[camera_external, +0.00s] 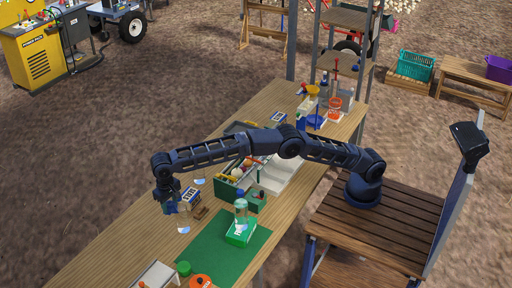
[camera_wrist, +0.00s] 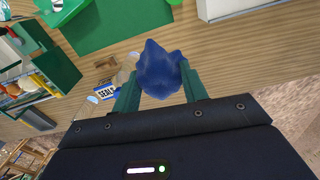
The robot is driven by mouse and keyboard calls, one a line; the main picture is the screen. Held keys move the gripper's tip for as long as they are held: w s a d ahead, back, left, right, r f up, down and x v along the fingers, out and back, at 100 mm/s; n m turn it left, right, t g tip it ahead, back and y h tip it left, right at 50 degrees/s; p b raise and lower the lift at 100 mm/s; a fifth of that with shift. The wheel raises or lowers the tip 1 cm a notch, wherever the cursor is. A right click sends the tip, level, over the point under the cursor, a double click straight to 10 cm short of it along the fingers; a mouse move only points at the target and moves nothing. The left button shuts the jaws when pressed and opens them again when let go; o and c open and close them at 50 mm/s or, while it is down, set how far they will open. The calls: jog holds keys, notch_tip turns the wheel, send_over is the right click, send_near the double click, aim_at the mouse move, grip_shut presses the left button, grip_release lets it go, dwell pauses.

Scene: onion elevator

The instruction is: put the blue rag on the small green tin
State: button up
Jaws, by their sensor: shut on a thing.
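My gripper (camera_wrist: 158,92) is shut on the blue rag (camera_wrist: 160,70), a crumpled dark blue lump between its green fingers in the wrist view. In the external view my gripper (camera_external: 170,203) is over the table's left edge, with the rag (camera_external: 170,208) small and dark at its tip. A small green tin (camera_external: 183,268) stands near the front of the table, by the left edge of the green mat (camera_external: 205,252). The gripper is beyond the tin and apart from it. A bit of green at the wrist view's top edge may be the tin; I cannot tell.
A green box (camera_external: 240,233) with a clear jar (camera_external: 241,210) stands on the mat. An orange item (camera_external: 200,281) and a white box (camera_external: 157,275) flank the tin. A SEALS box (camera_wrist: 107,92) lies beside the gripper. A green organizer (camera_external: 230,185) stands further back.

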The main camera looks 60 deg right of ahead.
jog(key=s+a+n, duration=0.1)
jog(key=s+a, duration=0.6)
jog(key=s, duration=0.1)
send_over(184, 266)
notch_tip(184, 266, down, 5)
notch_tip(184, 266, down, 21)
jog(key=shift+a+r, duration=0.1)
jog(key=shift+r, duration=0.05)
dwell(0.3)
jog(key=shift+f, duration=0.4)
jog(key=o, duration=1)
jog(key=shift+f, duration=0.1)
notch_tip(184, 266, up, 13)
jog(key=shift+r, duration=0.1)
